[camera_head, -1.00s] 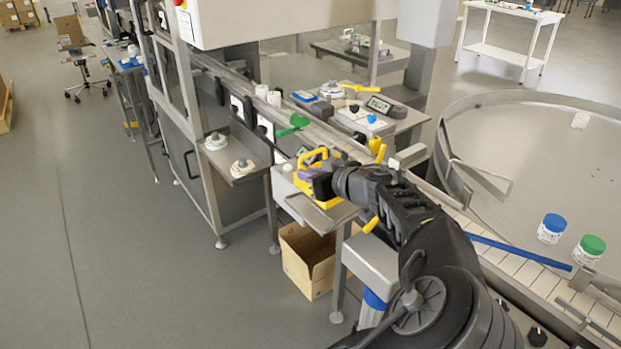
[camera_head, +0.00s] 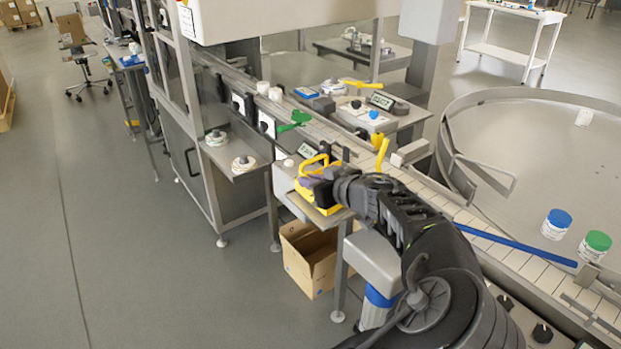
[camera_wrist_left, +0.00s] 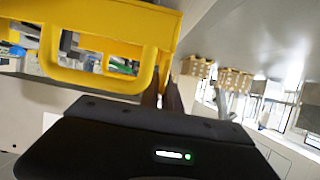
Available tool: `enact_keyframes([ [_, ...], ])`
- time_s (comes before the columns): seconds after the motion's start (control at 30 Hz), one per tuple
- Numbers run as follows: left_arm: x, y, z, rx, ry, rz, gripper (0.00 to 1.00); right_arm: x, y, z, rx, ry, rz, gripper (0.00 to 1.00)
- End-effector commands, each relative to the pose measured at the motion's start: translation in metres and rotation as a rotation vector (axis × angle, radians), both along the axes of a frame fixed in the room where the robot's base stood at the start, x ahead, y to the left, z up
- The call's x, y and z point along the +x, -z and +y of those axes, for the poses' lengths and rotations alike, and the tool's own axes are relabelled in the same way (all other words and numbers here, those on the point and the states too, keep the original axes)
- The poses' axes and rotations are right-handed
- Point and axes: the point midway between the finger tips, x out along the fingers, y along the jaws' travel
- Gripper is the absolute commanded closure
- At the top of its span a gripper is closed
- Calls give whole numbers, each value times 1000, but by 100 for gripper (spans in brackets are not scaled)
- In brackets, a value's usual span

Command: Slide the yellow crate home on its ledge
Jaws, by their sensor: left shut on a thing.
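The yellow crate (camera_head: 304,188) sits on a small grey ledge (camera_head: 338,215) beside the conveyor machine. Its yellow handle (camera_head: 313,163) stands up at the back. My left gripper (camera_head: 312,186) reaches in from the right and is shut on the crate. In the left wrist view the crate (camera_wrist_left: 180,25) fills the upper left, with small blue and grey items showing through its openings. The fingertips (camera_wrist_left: 162,92) are at the crate's edge there; the exact contact is partly hidden. My right gripper is not in view.
An open cardboard box (camera_head: 310,262) stands on the floor under the ledge. A side shelf (camera_head: 236,158) with two round parts is left of it. The conveyor (camera_head: 480,225) runs behind my arm, with blue-lidded (camera_head: 556,224) and green-lidded (camera_head: 594,245) jars nearby.

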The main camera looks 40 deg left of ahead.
Motion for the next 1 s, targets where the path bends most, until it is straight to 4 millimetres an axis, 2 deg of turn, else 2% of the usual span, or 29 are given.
enact_keyframes([
  [0.47, 0, 6, 0, 1, 1, -1, 100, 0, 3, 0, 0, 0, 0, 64],
  [0.5, 0, 6, 0, 1, 1, -1, 91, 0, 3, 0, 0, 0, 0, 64],
  [0.8, 0, 6, 0, 0, 0, 0, 68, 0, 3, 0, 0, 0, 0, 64],
  [1.0, 0, 6, 0, 0, 0, 1, 68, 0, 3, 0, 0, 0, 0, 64],
])
